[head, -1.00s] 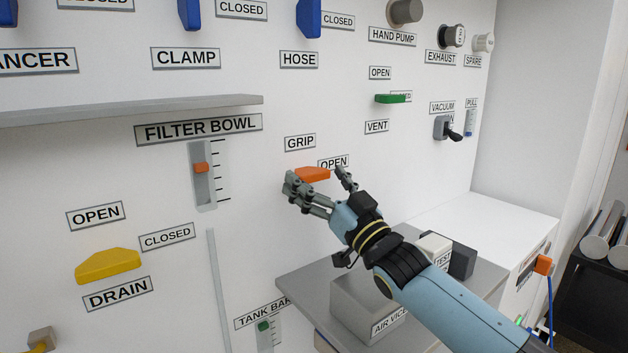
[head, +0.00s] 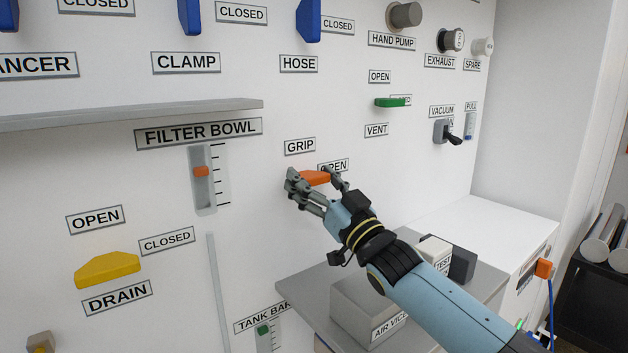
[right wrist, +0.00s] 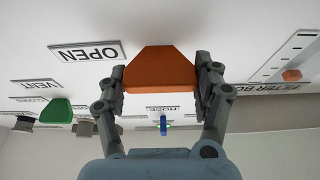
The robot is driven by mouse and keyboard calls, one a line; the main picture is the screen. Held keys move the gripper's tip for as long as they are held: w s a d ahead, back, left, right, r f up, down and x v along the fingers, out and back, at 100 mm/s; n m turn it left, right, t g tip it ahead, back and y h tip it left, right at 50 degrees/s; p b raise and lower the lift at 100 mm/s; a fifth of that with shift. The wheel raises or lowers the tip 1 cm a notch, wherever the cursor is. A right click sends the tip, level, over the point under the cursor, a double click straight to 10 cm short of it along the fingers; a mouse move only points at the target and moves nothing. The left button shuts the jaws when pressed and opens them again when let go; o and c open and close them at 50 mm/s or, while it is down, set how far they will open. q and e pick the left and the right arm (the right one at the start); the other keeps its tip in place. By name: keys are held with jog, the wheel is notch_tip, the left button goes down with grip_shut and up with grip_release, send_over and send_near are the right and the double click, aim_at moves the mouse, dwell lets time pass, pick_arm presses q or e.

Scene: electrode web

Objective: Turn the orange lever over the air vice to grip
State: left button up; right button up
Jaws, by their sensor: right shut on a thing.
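The orange lever (head: 315,178) is on the white panel above the air vice, below the GRIP label (head: 300,146) and beside the OPEN label (head: 333,166). It lies roughly sideways, towards the OPEN label. My right gripper (head: 317,180) has its fingers on both sides of the lever and is shut on it. In the right wrist view the orange lever (right wrist: 160,82) sits between the two fingers, which touch its sides. The air vice (head: 370,309) is a grey block on a grey shelf below my right arm. My left gripper is not in view.
A green vent lever (head: 391,102) is up and to the right. The filter bowl gauge (head: 203,190) is on the left, with a yellow drain lever (head: 108,268) lower down. A grey ledge (head: 130,110) juts out at upper left. A TEST block (head: 436,250) stands beside the air vice.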

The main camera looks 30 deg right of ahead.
jog(key=shift+n, duration=0.3)
jog(key=n+y+p, duration=0.1)
jog(key=n, duration=0.1)
jog(key=n+y, duration=0.1)
jog(key=n, duration=0.1)
jog(key=shift+r+n+g+y+p, duration=0.2)
jog(key=shift+n+g+y+p, duration=0.1)
jog(key=shift+n+g+p, duration=0.1)
jog(key=n+g+y+p, duration=0.1)
jog(key=n, duration=0.2)
jog(key=n+g+y+p, duration=0.1)
jog(key=n+p, duration=0.1)
jog(key=n, duration=0.2)
jog(key=shift+y, duration=0.4)
jog(key=n+g+p, duration=0.1)
jog(key=n, duration=0.2)
jog(key=n+g+y+p, duration=0.1)
jog(key=n+p, duration=0.1)
jog(key=n, duration=0.1)
jog(key=shift+n+g, duration=0.3)
jog(key=shift+a+f+n+g+h+p, duration=0.15)
jog(key=shift+n+g+p, duration=0.15)
jog(key=shift+n+p, duration=0.5)
jog(key=shift+d+f+n+g+h+p, duration=0.15)
jog(key=shift+n+g+p, duration=0.15)
jog(key=shift+n+p, duration=0.45)
jog(key=shift+a+n, duration=0.1)
jog(key=shift+n, duration=0.15)
jog(key=o, duration=1.2)
jog(key=shift+c, duration=0.2)
